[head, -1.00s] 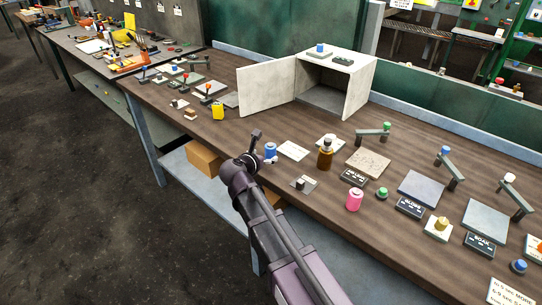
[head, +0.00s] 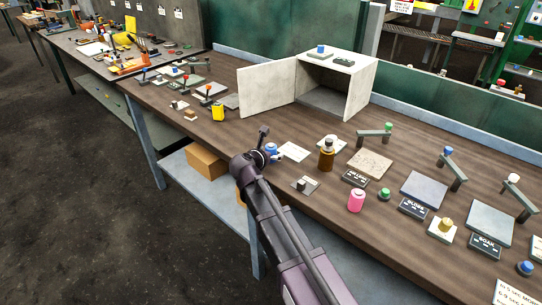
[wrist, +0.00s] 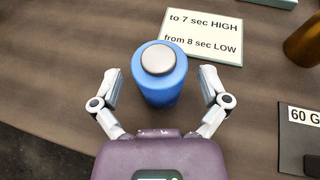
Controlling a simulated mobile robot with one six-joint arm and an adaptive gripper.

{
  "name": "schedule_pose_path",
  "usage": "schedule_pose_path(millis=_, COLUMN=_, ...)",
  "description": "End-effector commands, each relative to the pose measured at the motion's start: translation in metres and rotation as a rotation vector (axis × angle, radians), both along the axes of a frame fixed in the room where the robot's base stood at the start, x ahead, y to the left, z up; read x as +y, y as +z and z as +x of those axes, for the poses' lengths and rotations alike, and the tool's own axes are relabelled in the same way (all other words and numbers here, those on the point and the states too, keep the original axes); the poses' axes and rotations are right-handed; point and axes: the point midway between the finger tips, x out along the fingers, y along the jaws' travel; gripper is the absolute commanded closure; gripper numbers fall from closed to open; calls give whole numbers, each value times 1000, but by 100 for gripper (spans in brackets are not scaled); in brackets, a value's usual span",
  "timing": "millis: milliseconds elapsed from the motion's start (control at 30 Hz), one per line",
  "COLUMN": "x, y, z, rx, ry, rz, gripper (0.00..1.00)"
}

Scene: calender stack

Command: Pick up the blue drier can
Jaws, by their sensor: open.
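The blue drier can (wrist: 160,88), with a grey round cap, stands upright on the brown bench. In the wrist view it is between the two fingers of my gripper (wrist: 160,80), with a visible gap on each side. My gripper is open and holds nothing. In the head view the can (head: 272,149) is partly hidden behind my gripper and wrist, near the bench's front edge.
A white card (wrist: 207,33) with printed text lies just behind the can. An amber bottle (head: 327,157) and a pink jar (head: 356,201) stand to the right. A yellow can (head: 218,112) is to the left. A white open cabinet (head: 357,85) stands at the back.

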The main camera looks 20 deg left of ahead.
Motion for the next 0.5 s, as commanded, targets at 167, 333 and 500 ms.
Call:
schedule_pose_path(millis=167, x=-1, y=-4, z=9, rx=0, ry=0, rz=0, gripper=5)
schedule_pose_path(millis=333, x=-2, y=-3, z=9, rx=0, ry=0, rz=0, gripper=5)
schedule_pose_path(millis=500, x=-2, y=-3, z=9, rx=0, ry=0, rz=0, gripper=5)
